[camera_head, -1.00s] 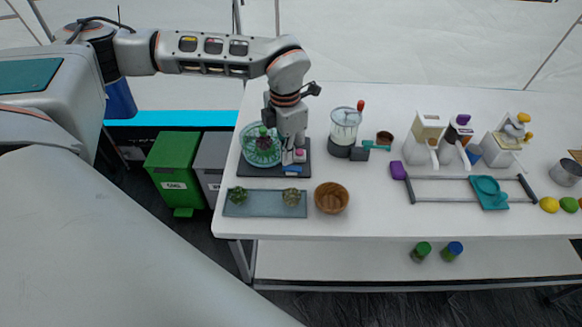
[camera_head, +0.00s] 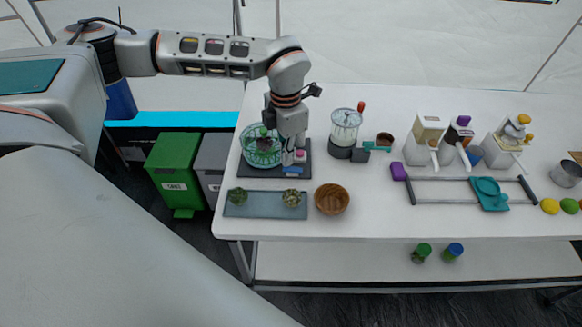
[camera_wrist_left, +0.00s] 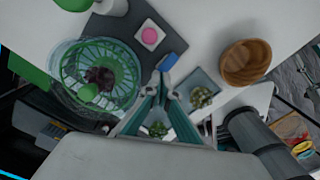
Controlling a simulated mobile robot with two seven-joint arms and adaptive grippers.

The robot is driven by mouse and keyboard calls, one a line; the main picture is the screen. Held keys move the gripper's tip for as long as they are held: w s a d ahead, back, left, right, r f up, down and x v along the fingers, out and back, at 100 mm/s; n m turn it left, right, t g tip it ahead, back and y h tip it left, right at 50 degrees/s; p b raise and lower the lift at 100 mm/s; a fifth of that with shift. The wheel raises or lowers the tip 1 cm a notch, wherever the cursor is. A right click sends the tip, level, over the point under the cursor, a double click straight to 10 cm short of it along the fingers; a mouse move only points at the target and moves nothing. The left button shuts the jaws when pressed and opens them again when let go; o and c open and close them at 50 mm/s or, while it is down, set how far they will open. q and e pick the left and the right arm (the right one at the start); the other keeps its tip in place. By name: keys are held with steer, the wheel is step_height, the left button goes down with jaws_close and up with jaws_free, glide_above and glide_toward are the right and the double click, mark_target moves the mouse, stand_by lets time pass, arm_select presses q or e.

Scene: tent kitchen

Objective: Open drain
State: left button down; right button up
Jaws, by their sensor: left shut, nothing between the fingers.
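A clear bowl with a green basket (camera_head: 261,150) stands on a dark base board (camera_head: 262,172) at the left end of the table. Something dark is inside it. A pink round button (camera_head: 300,156) and a small blue piece (camera_head: 293,169) are on the board, right of the bowl. In the wrist view, the basket (camera_wrist_left: 100,72) is at left, with the pink button (camera_wrist_left: 150,37) and blue piece (camera_wrist_left: 167,62) above the fingers. My left gripper (camera_head: 288,161) points down over the board, shut and empty. Its fingertips (camera_wrist_left: 163,86) are close to the blue piece; contact cannot be told. My right gripper is out of view.
A grey tray (camera_head: 266,208) with two green plants and a wooden bowl (camera_head: 331,199) sit in front of the board. A blender (camera_head: 344,130) stands to the right. Green and grey bins (camera_head: 176,165) are left of the table.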

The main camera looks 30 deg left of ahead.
mark_target(287, 168)
arm_select(q)
steer(key=shift+f+b, duration=0.4)
steer(key=shift+f, duration=0.8)
stand_by(0.9)
steer(key=shift+r+p, duration=1.6)
steer(key=shift+r, duration=0.3)
steer(key=shift+r+p, duration=1.35)
steer(key=shift+r, duration=0.3)
